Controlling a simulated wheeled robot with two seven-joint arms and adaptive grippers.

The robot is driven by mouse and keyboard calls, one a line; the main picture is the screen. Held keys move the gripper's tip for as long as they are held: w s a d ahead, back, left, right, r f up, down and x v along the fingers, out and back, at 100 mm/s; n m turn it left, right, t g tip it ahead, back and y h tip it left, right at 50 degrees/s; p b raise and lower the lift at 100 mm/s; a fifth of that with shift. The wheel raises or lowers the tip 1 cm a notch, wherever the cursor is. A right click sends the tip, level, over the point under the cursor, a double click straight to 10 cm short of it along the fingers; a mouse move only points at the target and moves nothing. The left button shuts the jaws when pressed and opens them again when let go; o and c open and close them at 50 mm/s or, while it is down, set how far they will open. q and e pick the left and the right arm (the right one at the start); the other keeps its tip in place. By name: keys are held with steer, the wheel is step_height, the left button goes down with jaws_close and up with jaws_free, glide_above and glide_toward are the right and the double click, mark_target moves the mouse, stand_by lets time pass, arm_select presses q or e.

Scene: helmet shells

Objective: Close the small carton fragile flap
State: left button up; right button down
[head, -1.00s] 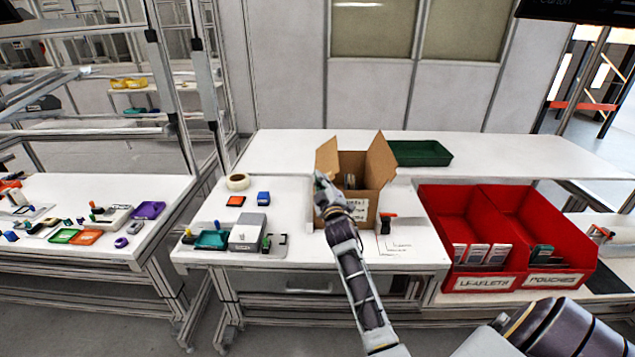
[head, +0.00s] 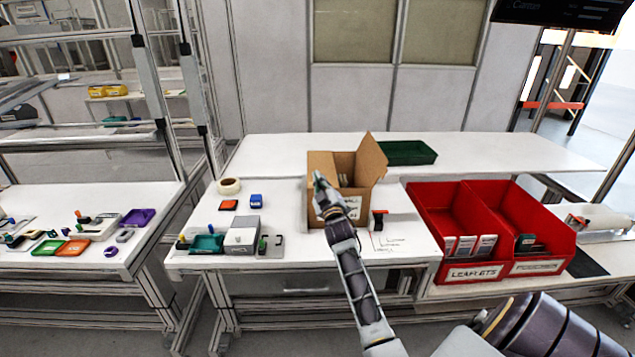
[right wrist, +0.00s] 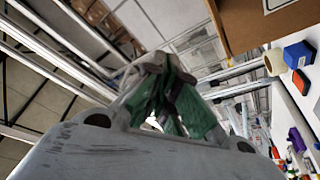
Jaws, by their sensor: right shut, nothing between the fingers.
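The small brown carton (head: 358,180) stands on the white workbench in the head view. Its right flap (head: 371,158) stands up and leans outward. A left panel (head: 321,164) shows beside the opening. The carton's front carries a white label, partly hidden by my right arm. My right gripper (head: 318,178) is shut and empty, at the carton's front left edge. I cannot tell whether it touches the cardboard. In the right wrist view the shut fingers (right wrist: 165,103) show green pads, and part of the carton (right wrist: 255,20) fills the upper right corner. My left gripper is out of view.
A green tray (head: 408,152) lies behind the carton. Red bins (head: 492,228) with leaflets and pouches stand to the right. A tape roll (head: 229,186), ink pads and a grey box (head: 242,236) lie to the left. The bench just left of the carton is clear.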

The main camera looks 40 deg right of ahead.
steer(key=shift+s+d+f+m+h+b, duration=1.15)
steer(key=shift+f+m, duration=1.1)
steer(key=shift+m, duration=1.05)
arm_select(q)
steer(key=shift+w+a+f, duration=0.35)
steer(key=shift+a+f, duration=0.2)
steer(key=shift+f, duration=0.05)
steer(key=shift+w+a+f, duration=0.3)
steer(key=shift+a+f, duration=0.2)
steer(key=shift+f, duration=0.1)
arm_select(e)
step_height(320, 180, up, 10)
steer(key=shift+w+d+r, duration=0.15)
steer(key=shift+w+d, duration=0.05)
steer(key=shift+w, duration=0.05)
steer(key=shift+h, duration=0.25)
